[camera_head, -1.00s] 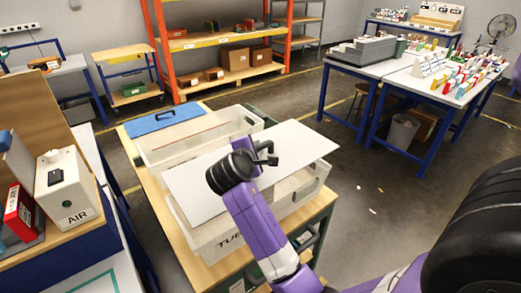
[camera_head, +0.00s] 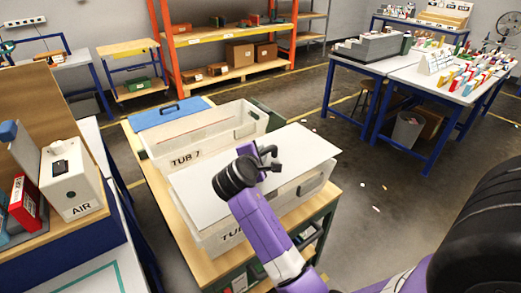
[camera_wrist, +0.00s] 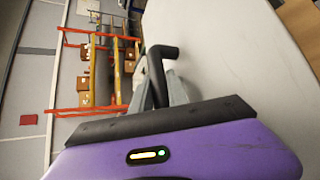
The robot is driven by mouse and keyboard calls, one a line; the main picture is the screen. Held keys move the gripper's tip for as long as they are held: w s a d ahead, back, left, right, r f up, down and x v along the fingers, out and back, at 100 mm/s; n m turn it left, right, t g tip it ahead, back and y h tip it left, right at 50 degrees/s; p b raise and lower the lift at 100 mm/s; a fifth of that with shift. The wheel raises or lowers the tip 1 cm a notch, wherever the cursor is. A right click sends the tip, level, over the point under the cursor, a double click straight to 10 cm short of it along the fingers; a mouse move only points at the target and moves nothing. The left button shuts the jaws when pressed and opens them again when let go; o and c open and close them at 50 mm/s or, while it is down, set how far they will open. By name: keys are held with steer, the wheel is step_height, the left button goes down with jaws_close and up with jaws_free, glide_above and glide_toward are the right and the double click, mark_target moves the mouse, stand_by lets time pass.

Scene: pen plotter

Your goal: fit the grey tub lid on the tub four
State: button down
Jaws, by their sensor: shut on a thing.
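The grey tub lid (camera_head: 308,148) is a flat pale panel above the front tub (camera_head: 322,182) on the bench. My gripper (camera_head: 268,158) is shut on the lid's black handle. In the wrist view, the grey fingers of my gripper (camera_wrist: 168,90) close around the black handle (camera_wrist: 156,62), and the lid (camera_wrist: 235,55) fills the right side. The lid covers most of the front tub's opening but looks slightly raised and not flush with the rim. The tub's label begins "TU"; my arm hides its number.
An open white tub marked TUB 7 (camera_head: 188,160) stands just behind the front tub. A blue lid with a handle (camera_head: 168,113) lies at the bench's back end. The wooden bench (camera_head: 150,190) has a narrow bare strip at left. A white AIR box (camera_head: 70,182) stands at far left.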

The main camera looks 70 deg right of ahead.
steer(key=shift+f+b, duration=0.7)
steer(key=shift+f, duration=1.65)
steer(key=c, duration=1.2)
jaws_free()
steer(key=shift+b+v, duration=0.4)
steer(key=shift+v, duration=3.5)
